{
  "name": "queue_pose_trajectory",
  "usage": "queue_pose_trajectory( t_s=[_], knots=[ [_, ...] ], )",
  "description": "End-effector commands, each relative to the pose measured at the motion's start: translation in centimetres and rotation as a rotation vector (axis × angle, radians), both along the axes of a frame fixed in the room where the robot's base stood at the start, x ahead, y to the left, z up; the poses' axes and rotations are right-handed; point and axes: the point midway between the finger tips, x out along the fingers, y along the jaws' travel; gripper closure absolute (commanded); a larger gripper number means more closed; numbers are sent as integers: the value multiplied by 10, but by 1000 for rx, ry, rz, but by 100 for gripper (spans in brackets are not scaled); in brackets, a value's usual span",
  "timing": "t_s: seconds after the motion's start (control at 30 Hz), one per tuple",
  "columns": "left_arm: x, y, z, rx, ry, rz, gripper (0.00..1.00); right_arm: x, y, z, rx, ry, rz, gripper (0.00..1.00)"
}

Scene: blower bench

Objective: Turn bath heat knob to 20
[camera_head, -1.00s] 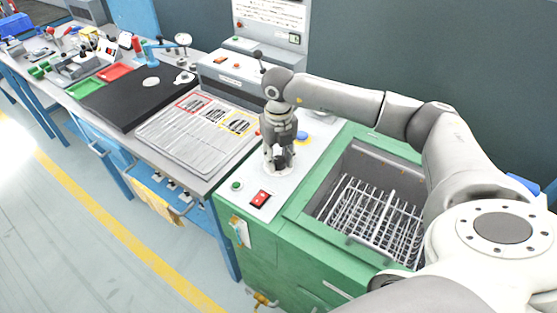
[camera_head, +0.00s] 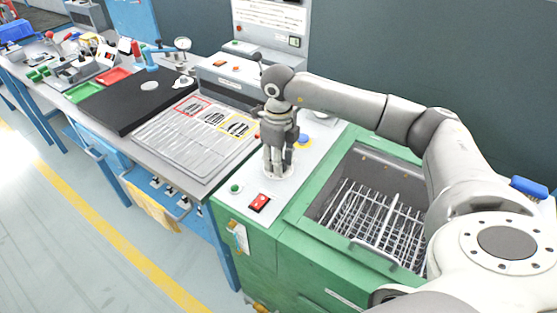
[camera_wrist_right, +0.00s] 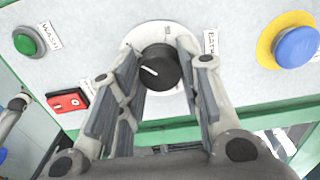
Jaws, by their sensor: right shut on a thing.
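The bath heat knob (camera_wrist_right: 158,67) is black and round with a white pointer line. It sits on a white round dial plate (camera_wrist_right: 183,40) on the bath's control panel. In the right wrist view the pointer line slants toward the upper left. My right gripper (camera_head: 278,172) points down at the panel, its two fingers on either side of the knob and shut on it. In the head view the fingers hide the knob, and only the plate's rim shows around them. The dial numbers cannot be read. My left gripper is not in view.
A green button (camera_wrist_right: 28,41), a red rocker switch (camera_wrist_right: 67,101) and a blue button on a yellow ring (camera_wrist_right: 297,46) surround the dial. The open bath with a wire rack (camera_head: 375,220) lies to the right. A bench with a grey tray (camera_head: 180,140) stands left.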

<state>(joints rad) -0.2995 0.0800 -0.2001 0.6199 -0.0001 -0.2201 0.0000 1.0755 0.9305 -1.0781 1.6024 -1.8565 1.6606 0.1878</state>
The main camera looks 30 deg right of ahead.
Motion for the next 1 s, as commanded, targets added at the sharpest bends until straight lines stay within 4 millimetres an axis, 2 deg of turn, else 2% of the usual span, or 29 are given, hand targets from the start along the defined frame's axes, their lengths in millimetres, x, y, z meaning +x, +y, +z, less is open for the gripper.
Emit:
queue_pose_trajectory(
  t_s=[0.4, 0.43, 0.6, 0.87, 1.0],
  knots=[
    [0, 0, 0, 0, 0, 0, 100, 2, -1, 2, 0, -7, 10, 90],
    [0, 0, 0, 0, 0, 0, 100, 2, -1, 2, 0, -7, 9, 65],
    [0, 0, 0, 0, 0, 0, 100, 1, 0, 2, 0, -4, 9, 44],
    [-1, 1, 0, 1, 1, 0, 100, 0, 0, 1, 0, -2, 9, 44],
    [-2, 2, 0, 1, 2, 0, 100, 1, 0, 7, 0, -2, 8, 44]
  ],
)
